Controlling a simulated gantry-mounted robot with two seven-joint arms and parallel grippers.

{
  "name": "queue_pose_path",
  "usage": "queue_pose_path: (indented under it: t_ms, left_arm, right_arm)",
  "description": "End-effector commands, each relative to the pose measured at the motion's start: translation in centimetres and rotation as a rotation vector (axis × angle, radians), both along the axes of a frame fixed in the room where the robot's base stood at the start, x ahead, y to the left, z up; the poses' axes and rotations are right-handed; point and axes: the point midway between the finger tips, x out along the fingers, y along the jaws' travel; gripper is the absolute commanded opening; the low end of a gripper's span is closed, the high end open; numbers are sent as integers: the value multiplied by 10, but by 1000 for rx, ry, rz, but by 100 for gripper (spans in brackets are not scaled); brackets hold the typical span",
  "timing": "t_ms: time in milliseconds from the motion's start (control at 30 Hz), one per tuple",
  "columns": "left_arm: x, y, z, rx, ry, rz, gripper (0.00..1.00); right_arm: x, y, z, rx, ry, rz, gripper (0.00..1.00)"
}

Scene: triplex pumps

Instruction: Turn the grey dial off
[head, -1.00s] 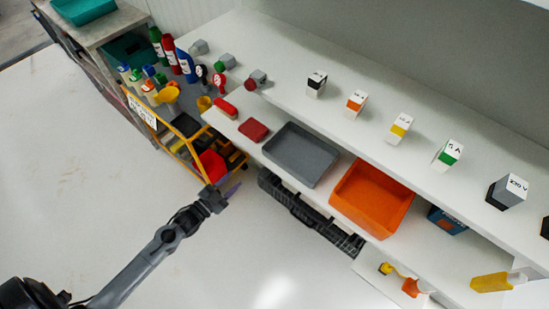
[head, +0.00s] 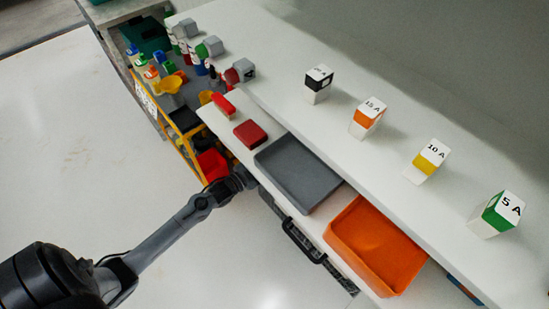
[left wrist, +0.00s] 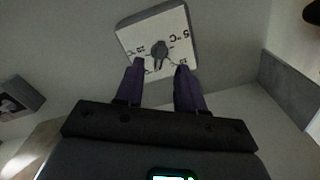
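The grey dial (left wrist: 159,54) is a small knob on a white square plate (left wrist: 137,35) with temperature marks, seen in the left wrist view. The plate sits on a grey box. My left gripper (left wrist: 160,67) is open, its two purple fingers apart, one towards each side of the dial's lower end. I cannot tell whether they touch it. In the head view my left arm reaches the front edge of the shelves, where its fingers and the dial are hidden. My right gripper is in neither view.
A grey tray (head: 299,171), an orange bin (head: 374,243) and a red box (head: 250,133) are on the lower shelf. Labelled blocks, such as the orange one (head: 367,117), stand above. A yellow-framed cart (head: 164,120) is left of the shelves. The floor at left is clear.

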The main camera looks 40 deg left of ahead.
Motion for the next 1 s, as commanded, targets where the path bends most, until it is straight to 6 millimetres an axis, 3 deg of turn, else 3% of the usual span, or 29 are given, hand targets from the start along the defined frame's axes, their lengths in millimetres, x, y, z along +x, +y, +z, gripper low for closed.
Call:
queue_pose_path:
  t_ms: [300,667,700,933,1000]
  left_arm:
    - [33,-6,-1,0,0,0,38]
    - [37,-6,0,0,1,0,38]
    - [37,-6,0,0,1,0,37]
    - [37,-6,0,0,1,0,2]
    - [37,-6,0,0,1,0,0]
  right_arm:
    - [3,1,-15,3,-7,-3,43]
    - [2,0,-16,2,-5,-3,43]
    - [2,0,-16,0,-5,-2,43]
    - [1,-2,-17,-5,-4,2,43]
    - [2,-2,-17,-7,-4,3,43]
